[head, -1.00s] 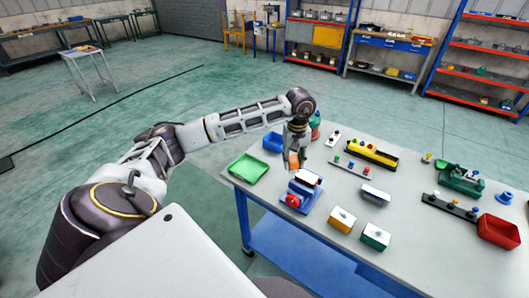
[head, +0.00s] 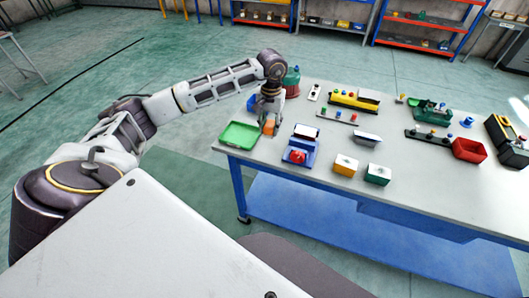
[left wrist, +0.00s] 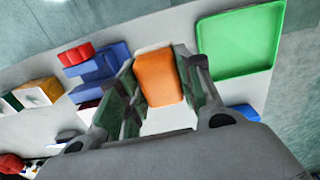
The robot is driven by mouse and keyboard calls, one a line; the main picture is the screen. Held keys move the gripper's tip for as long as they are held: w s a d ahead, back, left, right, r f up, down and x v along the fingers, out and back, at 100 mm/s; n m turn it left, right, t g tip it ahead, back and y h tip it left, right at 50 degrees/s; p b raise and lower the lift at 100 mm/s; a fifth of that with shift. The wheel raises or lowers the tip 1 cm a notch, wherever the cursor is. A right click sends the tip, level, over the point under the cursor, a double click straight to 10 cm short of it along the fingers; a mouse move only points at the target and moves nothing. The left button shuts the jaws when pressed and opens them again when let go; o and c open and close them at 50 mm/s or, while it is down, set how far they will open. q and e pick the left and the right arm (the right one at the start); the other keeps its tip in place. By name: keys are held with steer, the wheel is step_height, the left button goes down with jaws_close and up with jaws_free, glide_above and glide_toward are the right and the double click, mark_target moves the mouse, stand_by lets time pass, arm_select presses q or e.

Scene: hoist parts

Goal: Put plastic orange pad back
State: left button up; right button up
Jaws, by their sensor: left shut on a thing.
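My left gripper (head: 269,119) is shut on the orange pad (head: 269,127). In the left wrist view the orange pad (left wrist: 158,76) sits between the two fingers. The gripper is over the table between the green tray (head: 240,135) and the blue fixture (head: 300,152) with a red knob. In the left wrist view the green tray (left wrist: 240,45) looks empty, and it lies to the right of the pad. The blue fixture (left wrist: 95,68) lies to the left there. I cannot tell whether the pad touches the table. My right gripper is not in view.
A yellow box (head: 346,166) and a green box (head: 378,174) stand right of the fixture. A red bin (head: 469,150) is farther right. The table's front left corner (head: 228,155) is close.

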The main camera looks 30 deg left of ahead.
arm_select(q)
steer(key=shift+f, duration=0.3)
step_height(320, 180, down, 5)
steer(key=shift+p, duration=0.5)
steer(key=shift+f, duration=0.4)
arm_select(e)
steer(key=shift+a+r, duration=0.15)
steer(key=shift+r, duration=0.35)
arm_select(q)
steer(key=shift+f, duration=0.1)
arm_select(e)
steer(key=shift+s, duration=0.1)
